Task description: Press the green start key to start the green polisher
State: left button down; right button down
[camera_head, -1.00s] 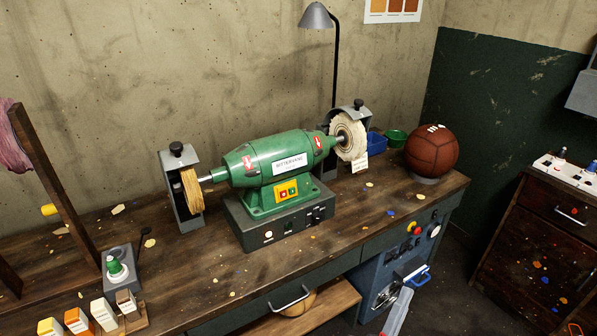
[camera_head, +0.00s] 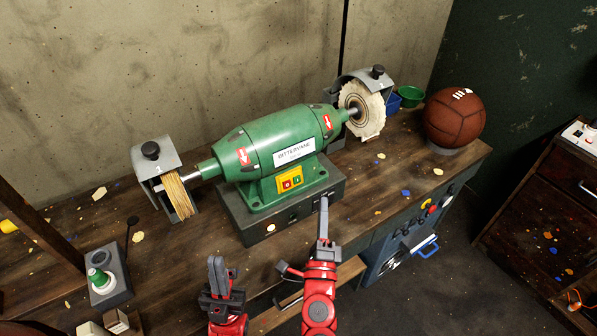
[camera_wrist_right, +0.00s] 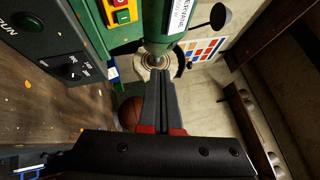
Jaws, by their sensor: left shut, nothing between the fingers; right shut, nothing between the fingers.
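The green polisher (camera_head: 262,146) stands on a dark base on the workbench. Its yellow switch plate (camera_head: 289,191) carries a red key (camera_head: 286,184) on the left and the green start key (camera_head: 297,181) on the right. In the right wrist view the green key (camera_wrist_right: 123,16) shows at the top, near the red key (camera_wrist_right: 119,3). My right gripper (camera_head: 324,203) is shut and empty, at the right front of the base, to the right of and apart from the green key; its fingers also show in the wrist view (camera_wrist_right: 160,80). My left gripper (camera_head: 217,265) is shut and empty, low in front of the bench.
A tan wheel (camera_head: 177,195) is at the polisher's left end and a white buffing wheel (camera_head: 364,110) at its right. A brown ball (camera_head: 455,119) sits at the bench's right end.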

aim_at(297, 180)
jog(key=shift+s, duration=0.1)
jog(key=w+a+f+b, duration=0.2)
jog(key=w+a, duration=0.3)
jog(key=w, duration=0.2)
dwell(0.5)
dwell(1.9)
jog(key=shift+w+a+f+b, duration=0.1)
jog(key=shift+w+a+b, duration=0.15)
jog(key=shift+w+b, duration=0.1)
